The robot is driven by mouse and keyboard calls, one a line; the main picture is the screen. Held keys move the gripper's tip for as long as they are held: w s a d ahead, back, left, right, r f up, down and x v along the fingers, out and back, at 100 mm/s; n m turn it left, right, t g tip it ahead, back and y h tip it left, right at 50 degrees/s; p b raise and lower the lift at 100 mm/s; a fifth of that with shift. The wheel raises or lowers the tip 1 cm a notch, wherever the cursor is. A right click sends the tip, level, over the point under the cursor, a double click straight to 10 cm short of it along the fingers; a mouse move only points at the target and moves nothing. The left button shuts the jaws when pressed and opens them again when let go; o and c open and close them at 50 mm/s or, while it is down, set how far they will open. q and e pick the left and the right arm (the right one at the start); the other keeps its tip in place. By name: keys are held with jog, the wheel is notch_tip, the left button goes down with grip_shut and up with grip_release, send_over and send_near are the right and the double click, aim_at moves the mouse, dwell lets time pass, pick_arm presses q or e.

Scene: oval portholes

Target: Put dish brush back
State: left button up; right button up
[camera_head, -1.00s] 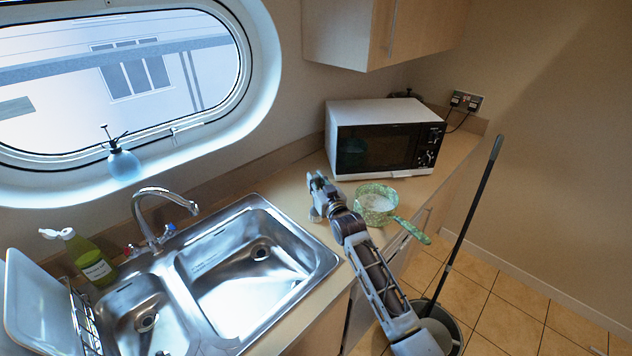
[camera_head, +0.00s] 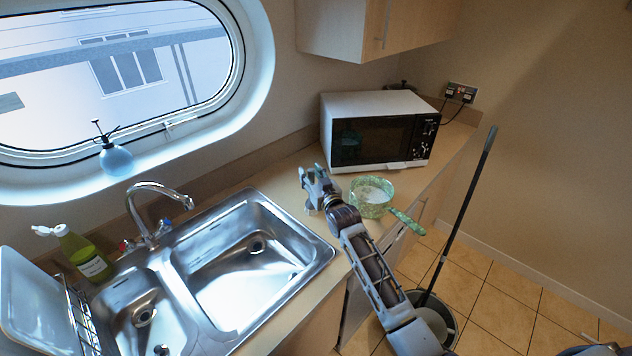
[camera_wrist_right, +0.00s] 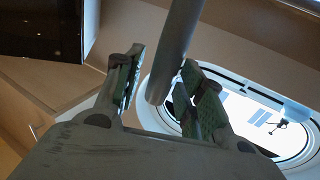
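My right gripper (camera_head: 314,178) is over the counter, between the sink and the microwave. In the right wrist view its two green-padded fingers (camera_wrist_right: 160,68) stand apart. A plain grey rod (camera_wrist_right: 175,45) runs between them, close to the right-hand finger, with a clear gap to the left-hand one. It may be the dish brush's handle, but no bristles show. In the head view the rod cannot be made out at the gripper. My left gripper is not in view.
A green speckled pan (camera_head: 371,196) stands right beside my right gripper. The microwave (camera_head: 375,130) is behind it and the steel sink (camera_head: 250,262) is to the left. A spray bottle (camera_head: 116,160) stands on the porthole sill, and a green soap bottle (camera_head: 84,256) beside the sink.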

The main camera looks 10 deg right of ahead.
jog(key=shift+r, duration=0.1)
jog(key=s+d+b, duration=0.1)
jog(key=s+d, duration=0.1)
jog(key=s, duration=0.9)
jog(key=shift+s+d+b, duration=0.15)
jog(key=shift+s+b, duration=0.15)
jog(key=shift+s, duration=0.1)
